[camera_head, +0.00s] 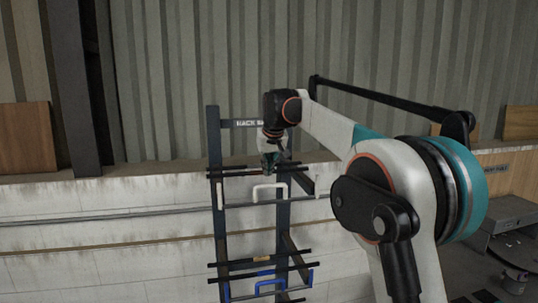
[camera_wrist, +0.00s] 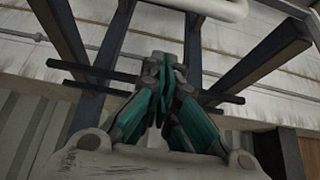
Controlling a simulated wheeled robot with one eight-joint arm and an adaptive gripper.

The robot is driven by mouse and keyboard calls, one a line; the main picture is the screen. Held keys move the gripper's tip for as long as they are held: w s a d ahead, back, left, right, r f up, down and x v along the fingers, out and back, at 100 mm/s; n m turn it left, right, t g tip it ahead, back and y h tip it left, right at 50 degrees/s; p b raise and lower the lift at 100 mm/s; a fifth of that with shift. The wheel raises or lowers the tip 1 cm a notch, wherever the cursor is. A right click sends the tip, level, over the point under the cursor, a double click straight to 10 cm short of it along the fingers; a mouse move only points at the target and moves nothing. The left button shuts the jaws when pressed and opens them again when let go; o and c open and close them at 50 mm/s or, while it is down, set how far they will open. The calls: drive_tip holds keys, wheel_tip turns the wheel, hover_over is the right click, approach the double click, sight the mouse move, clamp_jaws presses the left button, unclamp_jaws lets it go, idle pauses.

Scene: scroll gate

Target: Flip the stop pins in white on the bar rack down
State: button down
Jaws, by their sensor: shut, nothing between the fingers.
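The dark bar rack (camera_head: 214,150) stands against the wall. A white pin (camera_head: 220,196) hangs upright at its left post. Another white piece (camera_head: 320,188) shows at the right arm end, partly hidden by my arm. A white U-shaped handle (camera_head: 270,190) sits on the bars between them. My gripper (camera_head: 269,168) is shut and empty, at the upper bars, just above the white handle. In the wrist view my gripper (camera_wrist: 168,68) has its teal fingers together, near a dark bar (camera_wrist: 75,68); a white tube (camera_wrist: 215,7) crosses the top.
Lower on the rack are a blue handle (camera_head: 270,285) and blue pins (camera_head: 226,290) beside several dark bars (camera_head: 235,265). A low white wall (camera_head: 100,220) with a pipe runs behind. A grey bench (camera_head: 505,215) stands at the right. The floor is mostly out of view.

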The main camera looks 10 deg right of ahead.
drive_tip(key=s, duration=0.1)
drive_tip(key=s+f+p, duration=0.1)
drive_tip(key=s, duration=0.1)
drive_tip(key=shift+s+f, duration=0.2)
drive_tip(key=shift+s, duration=0.05)
drive_tip(key=shift+s, duration=0.1)
idle(0.4)
drive_tip(key=shift+s+t+b, duration=0.3)
drive_tip(key=shift+t+b, duration=0.1)
drive_tip(key=shift+b, duration=0.25)
drive_tip(key=shift+s, duration=0.15)
